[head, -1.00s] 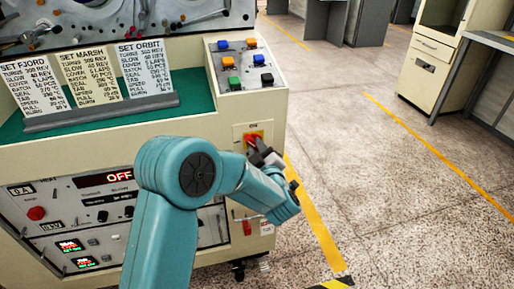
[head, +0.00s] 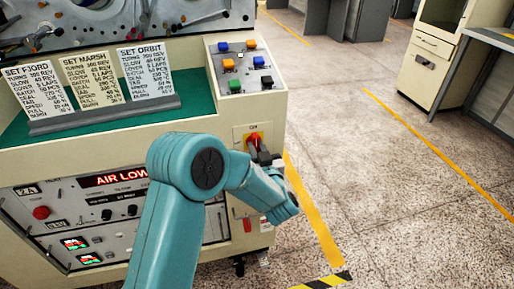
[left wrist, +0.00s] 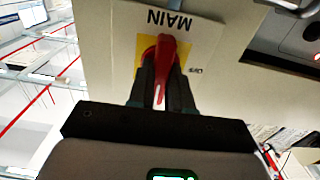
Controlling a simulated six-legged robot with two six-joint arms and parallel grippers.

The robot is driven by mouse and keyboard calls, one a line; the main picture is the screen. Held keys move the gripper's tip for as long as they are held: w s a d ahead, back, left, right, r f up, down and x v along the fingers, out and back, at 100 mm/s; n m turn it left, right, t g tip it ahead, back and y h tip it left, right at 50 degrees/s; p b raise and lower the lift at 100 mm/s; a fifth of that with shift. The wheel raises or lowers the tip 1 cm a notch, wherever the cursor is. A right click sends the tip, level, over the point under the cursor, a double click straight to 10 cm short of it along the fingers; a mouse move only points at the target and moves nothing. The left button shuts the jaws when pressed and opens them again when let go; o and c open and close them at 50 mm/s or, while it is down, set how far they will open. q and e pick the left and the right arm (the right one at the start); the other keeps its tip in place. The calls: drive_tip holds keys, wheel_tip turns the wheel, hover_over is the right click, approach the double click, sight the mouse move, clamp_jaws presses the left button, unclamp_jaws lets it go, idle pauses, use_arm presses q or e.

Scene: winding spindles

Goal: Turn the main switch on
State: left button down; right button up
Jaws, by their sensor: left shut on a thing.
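The main switch (head: 254,136) is a red handle on a yellow plate, set in the cream cabinet front below the button panel. In the left wrist view the red handle (left wrist: 164,48) sits under an upside-down label reading MAIN. The handle lies in line with the fingers there. My left gripper (head: 259,148) is shut on the red handle, with one dark finger on each side of it in the left wrist view (left wrist: 161,78). The display (head: 115,176) on the cabinet front reads AIR LOW, partly hidden by my arm. My right gripper is not in view.
A panel of coloured buttons (head: 240,67) is above the switch. Several setting cards (head: 93,82) stand in a grey holder on the green top. A red emergency-style button (head: 41,212) is at the left. Open floor (head: 370,190) lies to the right.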

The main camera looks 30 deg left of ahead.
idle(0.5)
use_arm(q)
drive_tip(key=c, duration=1)
unclamp_jaws()
drive_tip(key=shift+c, duration=0.2)
drive_tip(key=v, duration=1.6)
drive_tip(key=shift+s, duration=0.2)
drive_tip(key=shift+d, duration=0.15)
